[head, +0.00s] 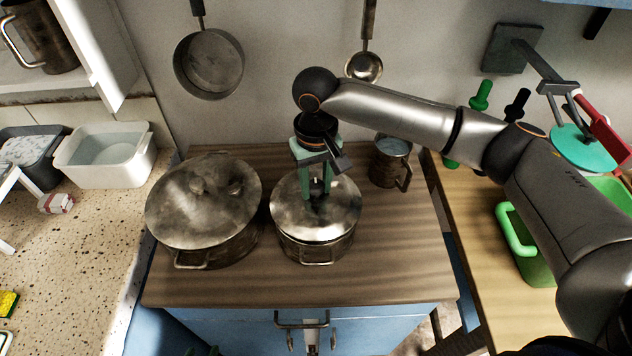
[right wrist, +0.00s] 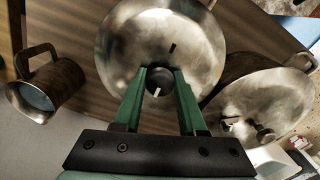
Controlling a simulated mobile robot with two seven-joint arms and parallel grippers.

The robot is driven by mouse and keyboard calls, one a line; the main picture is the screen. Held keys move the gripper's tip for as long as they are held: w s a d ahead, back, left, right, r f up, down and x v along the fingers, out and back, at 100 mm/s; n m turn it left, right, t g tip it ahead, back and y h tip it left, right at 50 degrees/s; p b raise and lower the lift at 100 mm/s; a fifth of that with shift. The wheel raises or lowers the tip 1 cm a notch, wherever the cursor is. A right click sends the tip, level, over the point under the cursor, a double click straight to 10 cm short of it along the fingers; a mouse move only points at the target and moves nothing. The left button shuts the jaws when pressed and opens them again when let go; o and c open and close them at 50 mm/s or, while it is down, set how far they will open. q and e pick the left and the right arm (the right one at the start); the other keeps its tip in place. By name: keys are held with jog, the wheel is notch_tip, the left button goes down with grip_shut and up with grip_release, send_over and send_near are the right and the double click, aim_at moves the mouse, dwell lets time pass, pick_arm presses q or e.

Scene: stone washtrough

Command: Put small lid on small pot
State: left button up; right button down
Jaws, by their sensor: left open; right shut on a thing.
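The small lid (head: 335,212), a round worn metal disc, is over the small pot (head: 318,250) on the wooden worktop. It covers the pot's opening and looks about level. I cannot tell whether it touches the rim all round. My right gripper (head: 317,193) points down from above, shut on the lid's dark knob. In the right wrist view the green fingers (right wrist: 160,85) are on either side of the knob, with the lid (right wrist: 195,45) beyond. Dark green tips at the bottom edge look like my left gripper (head: 202,351), open and mostly cut off.
A large lidded pot (head: 200,205) stands close left of the small pot. A metal mug (head: 388,165) stands at the back right. A pan (head: 208,65) and a ladle (head: 364,68) hang on the wall. The worktop's front right is clear.

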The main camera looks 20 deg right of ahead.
jog(key=shift+f+p, duration=0.3)
jog(key=shift+f, duration=0.05)
jog(key=shift+f, duration=0.2)
jog(key=shift+r+p, duration=0.1)
jog(key=shift+p, duration=0.2)
dwell(0.3)
jog(key=shift+p, duration=0.5)
jog(key=shift+f, duration=0.2)
dwell(0.6)
jog(key=shift+c, duration=2)
grip_release()
jog(key=shift+o, duration=0.4)
